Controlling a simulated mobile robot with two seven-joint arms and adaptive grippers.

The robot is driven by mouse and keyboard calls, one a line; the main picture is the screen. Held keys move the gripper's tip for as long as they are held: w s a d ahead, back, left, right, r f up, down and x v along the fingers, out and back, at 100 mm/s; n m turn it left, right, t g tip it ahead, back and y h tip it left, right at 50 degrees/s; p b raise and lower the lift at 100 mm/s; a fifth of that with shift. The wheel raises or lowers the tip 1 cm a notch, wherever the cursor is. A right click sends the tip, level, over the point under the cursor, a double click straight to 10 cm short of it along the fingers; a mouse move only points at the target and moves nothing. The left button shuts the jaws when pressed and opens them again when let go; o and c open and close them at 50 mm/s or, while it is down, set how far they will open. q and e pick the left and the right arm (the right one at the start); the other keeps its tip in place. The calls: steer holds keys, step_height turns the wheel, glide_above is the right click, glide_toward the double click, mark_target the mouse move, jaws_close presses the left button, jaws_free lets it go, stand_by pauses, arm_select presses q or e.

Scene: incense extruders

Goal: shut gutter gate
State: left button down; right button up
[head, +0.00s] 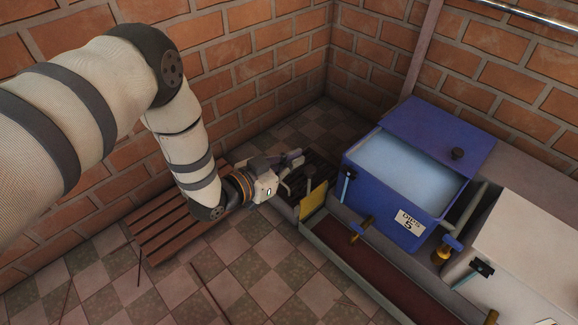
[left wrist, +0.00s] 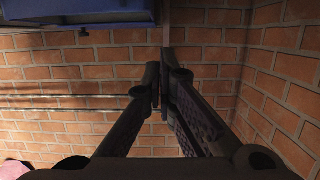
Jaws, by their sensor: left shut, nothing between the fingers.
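The gutter (head: 385,280) is a long channel with a dark red bed, running from the lower right to the middle of the head view. A yellow plate (head: 313,200), which looks like the gutter gate, stands upright at its far end. I cannot tell whether it is fully down. My left gripper (head: 296,159) is just behind and left of the plate, apart from it in the picture. Its fingers are together and empty, as the left wrist view (left wrist: 161,88) also shows. The plate does not show in the left wrist view. My right gripper is in neither view.
A blue tank (head: 385,200) labelled 5, its lid (head: 435,135) partly off, stands right of the gutter. A white box (head: 525,240) is farther right. A slatted wooden pallet (head: 165,225) lies by the brick wall. A dark grate (head: 322,170) lies beyond the plate.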

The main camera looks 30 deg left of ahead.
arm_select(q)
steer(key=w+f+b, duration=0.1)
steer(key=f, duration=0.1)
steer(key=w+d+f+b, duration=0.1)
steer(key=w, duration=0.1)
steer(key=w+f+b, duration=0.2)
steer(key=shift+d+f, duration=0.3)
steer(key=shift+d, duration=0.05)
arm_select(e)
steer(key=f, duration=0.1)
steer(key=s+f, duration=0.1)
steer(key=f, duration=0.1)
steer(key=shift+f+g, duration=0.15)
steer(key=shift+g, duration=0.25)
